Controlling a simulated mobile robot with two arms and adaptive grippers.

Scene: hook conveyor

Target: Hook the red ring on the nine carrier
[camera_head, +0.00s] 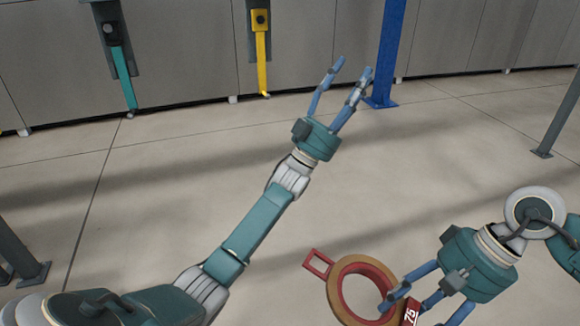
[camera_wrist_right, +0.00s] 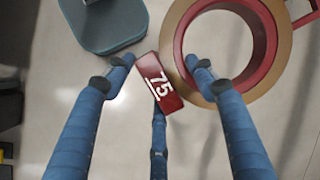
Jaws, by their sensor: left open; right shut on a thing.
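The red ring (camera_head: 340,287) has a tan face, a red inner wall, a small square red loop on one side and a red tag reading 75 on the other. My right gripper (camera_head: 408,296) is shut on the ring's tag side and holds it low in front of me. In the right wrist view the tag (camera_wrist_right: 158,84) sits between the fingers (camera_wrist_right: 158,75), and the ring (camera_wrist_right: 180,45) extends up and right, partly cut off. My left gripper (camera_head: 344,78) is open and empty, reaching far forward. No number nine is readable on any carrier.
A teal hanging carrier (camera_head: 124,75) and a yellow one (camera_head: 262,60) hang at the top, with hooked lower ends. A blue post (camera_head: 388,50) stands right of my left gripper. Grey posts (camera_head: 560,115) stand at the sides. The middle floor is clear.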

